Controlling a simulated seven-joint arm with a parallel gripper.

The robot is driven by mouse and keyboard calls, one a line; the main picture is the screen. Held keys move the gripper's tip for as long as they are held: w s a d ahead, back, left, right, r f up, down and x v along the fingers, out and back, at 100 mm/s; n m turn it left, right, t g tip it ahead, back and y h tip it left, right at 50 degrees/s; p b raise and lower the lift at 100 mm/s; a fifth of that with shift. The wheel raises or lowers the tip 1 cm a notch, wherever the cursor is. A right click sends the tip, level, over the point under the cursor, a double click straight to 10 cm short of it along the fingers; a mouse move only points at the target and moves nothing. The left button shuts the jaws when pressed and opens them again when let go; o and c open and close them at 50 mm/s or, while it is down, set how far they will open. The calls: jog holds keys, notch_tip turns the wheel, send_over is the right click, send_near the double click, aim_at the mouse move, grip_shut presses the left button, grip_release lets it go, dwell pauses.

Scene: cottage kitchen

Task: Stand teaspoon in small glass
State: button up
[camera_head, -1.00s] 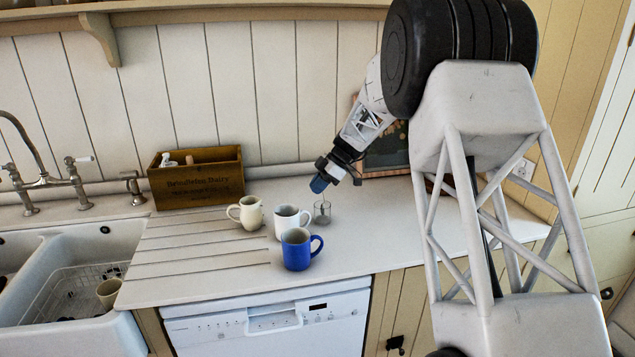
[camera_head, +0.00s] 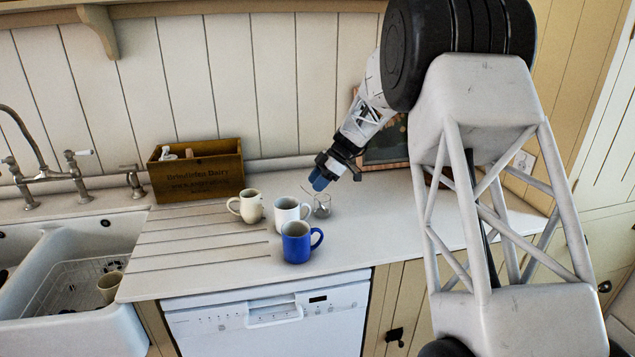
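The small clear glass (camera_head: 322,208) stands upright on the worktop, just right of the white mug. A thin light line (camera_head: 306,190) slants up and left from the glass rim; it looks like the teaspoon's handle leaning in the glass, but it is too small to be certain. My gripper (camera_head: 318,182), with blue fingertips, points down and left just above the glass. The line lies beside the fingertips and seems apart from them. The gap between the fingers is too small to make out.
A white mug (camera_head: 288,217), a blue mug (camera_head: 297,243) and a cream mug (camera_head: 248,206) stand close left of the glass. A wooden box (camera_head: 196,172) is at the back by the wall. The sink (camera_head: 75,262) is at left. The worktop right of the glass is clear.

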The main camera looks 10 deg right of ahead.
jog(key=v, duration=0.7)
jog(key=shift+d+r, duration=0.3)
dwell(1.2)
jog(key=s+a+r+m+h, duration=0.2)
jog(key=s+r+m, duration=0.1)
jog(key=s, duration=0.7)
jog(key=s+a+r+m+h, duration=0.1)
jog(key=s+a+r+m, duration=0.25)
jog(key=s, duration=0.55)
jog(key=s+a+r+m+h, duration=0.1)
jog(key=s+r+m+h, duration=0.2)
jog(key=s, duration=0.7)
jog(key=s+f+m+t, duration=0.1)
jog(key=s+f+m, duration=0.1)
jog(key=s, duration=0.7)
jog(key=s+f+m+t+h, duration=0.1)
jog(key=s+m, duration=0.3)
jog(key=s, duration=0.4)
jog(key=s+a+f+m+t, duration=0.1)
jog(key=s+f+m, duration=0.1)
jog(key=s, duration=0.7)
jog(key=shift+s+f+m+h, duration=0.3)
jog(key=shift+f+m+h, duration=0.1)
jog(key=shift+m, duration=0.25)
